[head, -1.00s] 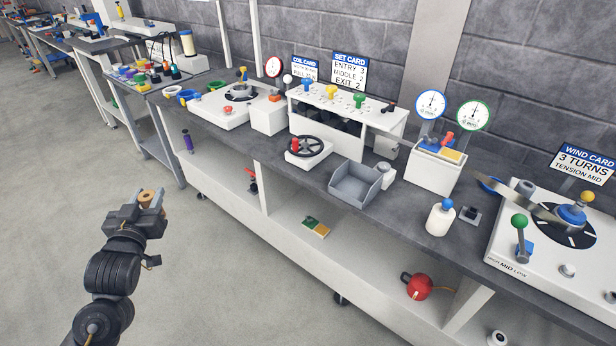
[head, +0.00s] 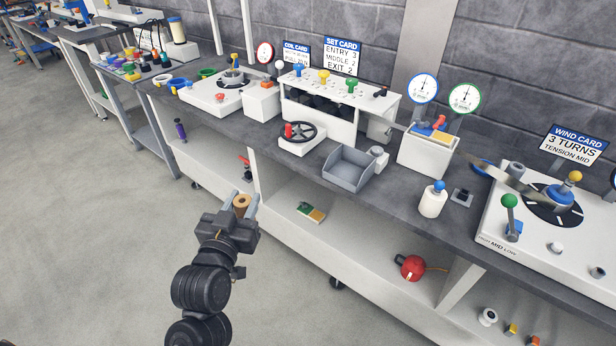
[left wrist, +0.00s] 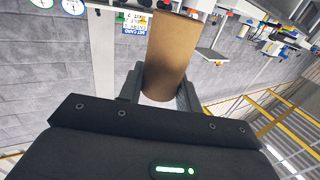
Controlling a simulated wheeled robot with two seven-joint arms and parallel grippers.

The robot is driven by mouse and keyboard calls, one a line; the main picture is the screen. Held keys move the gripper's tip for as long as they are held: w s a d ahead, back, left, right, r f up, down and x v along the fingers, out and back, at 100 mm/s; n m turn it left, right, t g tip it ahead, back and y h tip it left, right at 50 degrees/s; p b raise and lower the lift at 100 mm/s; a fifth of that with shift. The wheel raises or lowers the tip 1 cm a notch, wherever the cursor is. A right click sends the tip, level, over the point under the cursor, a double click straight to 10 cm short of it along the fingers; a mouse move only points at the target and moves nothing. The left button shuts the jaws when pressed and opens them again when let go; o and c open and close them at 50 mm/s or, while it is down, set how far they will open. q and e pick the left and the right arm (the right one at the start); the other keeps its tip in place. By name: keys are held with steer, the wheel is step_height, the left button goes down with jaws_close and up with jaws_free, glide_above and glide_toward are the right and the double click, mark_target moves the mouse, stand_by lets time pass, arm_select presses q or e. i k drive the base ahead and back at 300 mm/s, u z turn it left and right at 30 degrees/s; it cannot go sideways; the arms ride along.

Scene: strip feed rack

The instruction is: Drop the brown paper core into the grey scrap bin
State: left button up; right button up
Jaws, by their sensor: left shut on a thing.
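My left gripper (head: 246,205) is shut on the brown paper core (head: 241,203), a short tan tube. It is in front of the bench, over the floor side, apart from everything else. The grey scrap bin (head: 343,179) is an open, empty-looking box on the bench top, to the right of and beyond the gripper. My right gripper is not in the frames.
A red-handled handwheel unit (head: 303,138) stands left of the bin, and a small white cylinder (head: 378,156) touches or nearly touches its right side. A white bottle with a blue top (head: 433,199) stands further right. The bench's lower shelf (head: 345,235) holds a red pot (head: 411,267).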

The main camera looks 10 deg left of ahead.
mark_target(343, 175)
steer(key=k, duration=1.25)
steer(key=z, duration=0.45)
steer(key=i, duration=0.4)
steer(key=z, duration=0.9)
steer(key=i, duration=1.4)
steer(key=u, duration=0.85)
steer(key=i, duration=0.3)
steer(key=u, duration=0.2)
